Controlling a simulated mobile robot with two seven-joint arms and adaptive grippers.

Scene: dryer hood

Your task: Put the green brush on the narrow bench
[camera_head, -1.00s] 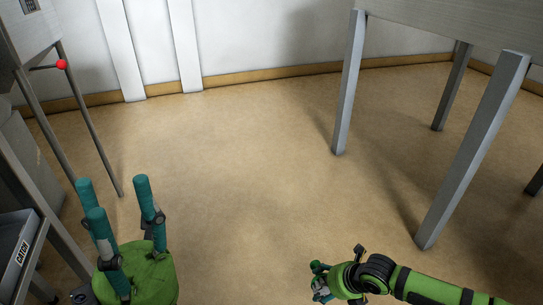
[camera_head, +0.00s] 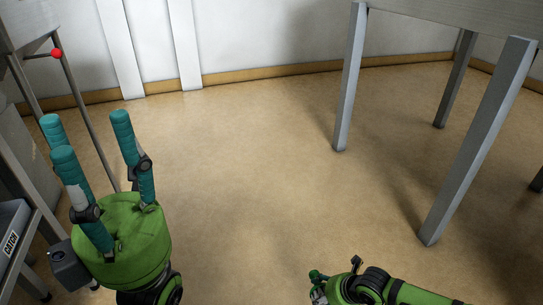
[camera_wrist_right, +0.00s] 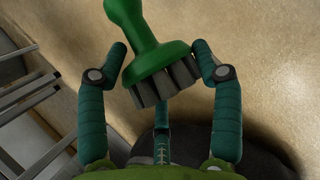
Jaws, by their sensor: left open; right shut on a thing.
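The green brush (camera_wrist_right: 150,55) shows in the right wrist view, its handle pointing up and its grey bristles facing down. My right gripper (camera_wrist_right: 163,62) is shut on it, with teal fingers on both sides of the brush head. In the head view my right gripper (camera_head: 318,290) is small at the bottom edge, above the floor. My left gripper (camera_head: 88,135) is open and empty at the left, its teal fingers pointing up. No surface in view is clearly the narrow bench; a grey table (camera_head: 460,14) stands at the top right, mostly cut off.
At the left, a grey metal frame carries a rod with a red knob (camera_head: 57,53). A grey tray labelled CATCH (camera_head: 12,240) is beside my left gripper. The middle of the floor (camera_head: 250,180) is clear.

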